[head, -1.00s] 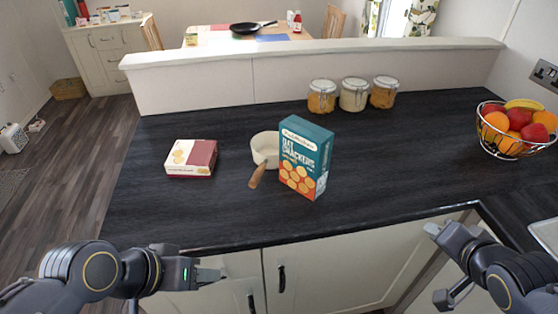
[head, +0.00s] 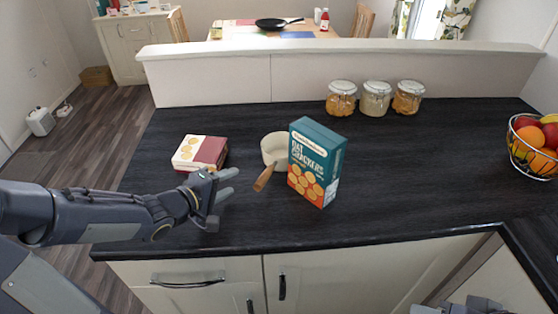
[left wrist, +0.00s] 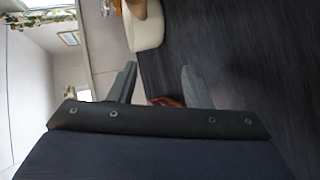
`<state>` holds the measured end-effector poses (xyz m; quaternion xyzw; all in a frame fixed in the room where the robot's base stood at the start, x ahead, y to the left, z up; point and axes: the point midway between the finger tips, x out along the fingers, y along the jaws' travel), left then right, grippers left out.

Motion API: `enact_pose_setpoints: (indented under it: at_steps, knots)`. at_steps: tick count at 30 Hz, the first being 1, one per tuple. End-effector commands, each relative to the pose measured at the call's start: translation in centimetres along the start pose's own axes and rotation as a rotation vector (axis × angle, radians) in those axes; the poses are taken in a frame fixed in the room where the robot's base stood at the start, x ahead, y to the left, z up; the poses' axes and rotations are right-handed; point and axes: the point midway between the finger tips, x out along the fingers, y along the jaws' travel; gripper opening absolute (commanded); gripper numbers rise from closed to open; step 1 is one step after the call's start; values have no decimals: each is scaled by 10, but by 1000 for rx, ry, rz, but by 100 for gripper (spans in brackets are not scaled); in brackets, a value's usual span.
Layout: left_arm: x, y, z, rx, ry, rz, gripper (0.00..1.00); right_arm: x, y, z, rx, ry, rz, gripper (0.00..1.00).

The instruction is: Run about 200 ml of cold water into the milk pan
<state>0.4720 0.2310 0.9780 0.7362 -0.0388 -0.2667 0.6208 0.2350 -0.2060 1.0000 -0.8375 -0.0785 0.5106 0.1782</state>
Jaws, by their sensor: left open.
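The milk pan (head: 275,147) is small and cream, with a wooden handle (head: 264,178) pointing toward the front left. It stands upright on the dark worktop, its right side partly hidden by the cracker carton. My left gripper (head: 230,183) is open and empty, low over the worktop, left of the handle and apart from it. In the left wrist view, the open fingers (left wrist: 158,80) show with the pan (left wrist: 148,30) beyond them near the top. Only a bit of my right gripper (head: 470,306) shows at the bottom edge, and its fingers are unclear. No tap is visible.
A teal cracker carton (head: 316,160) stands close right of the pan. A red-and-cream box (head: 200,152) lies just behind my left gripper. Three jars (head: 375,99) stand at the back, a fruit bowl (head: 533,148) at the right. The worktop right of the carton is clear.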

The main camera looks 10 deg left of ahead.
Motion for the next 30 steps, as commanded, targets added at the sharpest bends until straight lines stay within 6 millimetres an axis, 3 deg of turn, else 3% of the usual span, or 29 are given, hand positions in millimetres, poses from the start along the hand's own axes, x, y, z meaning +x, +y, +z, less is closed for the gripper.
enact_pose_setpoints:
  at_steps: [3, 7, 17, 24, 30]
  knots:
    - [11, 0, 17, -213, -149, 126, 44, 2, 1, 1, 0, 1, 0, 40]
    - [12, 5, 28, -325, -239, 190, 44, 2, 1, 1, 0, 1, 1, 40]
    - [43, 14, 38, -344, -259, 201, 44, 8, 4, 4, 1, 1, 1, 40]
    - [76, 24, 45, -343, -258, 201, 44, 11, 5, 5, 1, 1, 1, 40]
    - [85, 27, 47, -343, -255, 199, 44, 12, 6, 6, 1, 1, 1, 40]
